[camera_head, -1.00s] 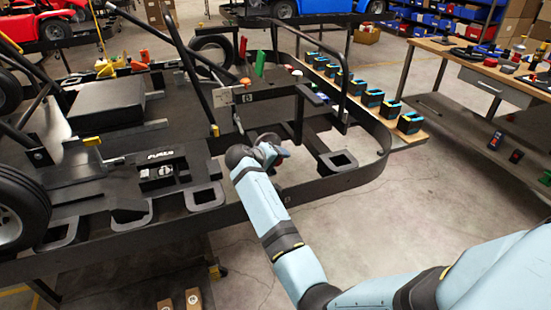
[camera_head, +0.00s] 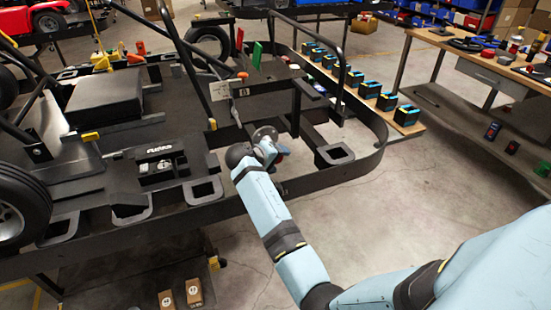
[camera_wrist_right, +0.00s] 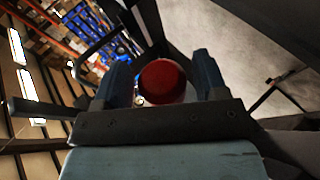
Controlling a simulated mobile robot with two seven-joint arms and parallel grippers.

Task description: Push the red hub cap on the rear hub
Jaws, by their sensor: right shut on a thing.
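The red hub cap (camera_wrist_right: 162,84) sits between the two dark fingers of my right gripper (camera_wrist_right: 163,68) in the wrist view, its round red face toward the camera. In the head view, my right gripper (camera_head: 272,148) is beside the kart's near right corner, inside the curved black bumper. A bit of red (camera_head: 284,153) shows at its side. A grey disc (camera_head: 265,133) shows just behind the gripper; I cannot tell for sure whether it is the rear hub. Contact between cap and hub is hidden. My left gripper is not in view.
The black bumper rail (camera_head: 340,178) curves around the gripper. A black upright hoop (camera_head: 343,60) rises behind it. Several black-and-blue boxes (camera_head: 386,102) line a board at the right. A workbench (camera_head: 470,50) stands further right, with open floor between.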

